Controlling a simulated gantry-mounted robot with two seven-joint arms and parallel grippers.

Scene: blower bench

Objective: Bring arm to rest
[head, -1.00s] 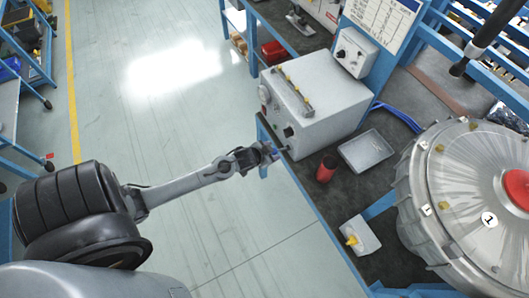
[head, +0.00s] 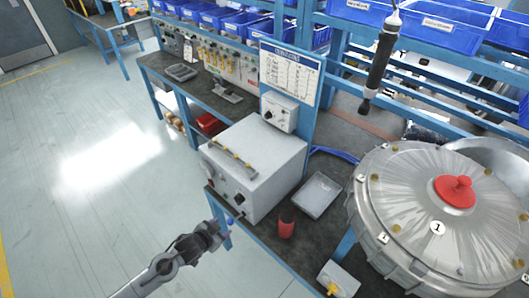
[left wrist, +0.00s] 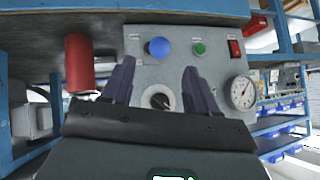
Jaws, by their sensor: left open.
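My left arm comes in from the bottom left of the head view. Its left gripper (head: 226,229) is beside the bench's front edge, just off the lower front corner of the grey control box (head: 252,170). In the left wrist view the two dark fingers of the left gripper (left wrist: 158,82) are spread apart with nothing between them. Behind them is the control box's front panel (left wrist: 205,75), with a blue button (left wrist: 159,47), a black knob (left wrist: 158,98) and a gauge (left wrist: 242,92). My right gripper is in neither view.
A red cup (head: 286,226), a grey tray (head: 317,194) and a white block with a yellow part (head: 338,281) sit on the bench. A large round metal housing (head: 430,205) fills the right. A black tool (head: 380,62) hangs above. Open floor (head: 90,190) lies left.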

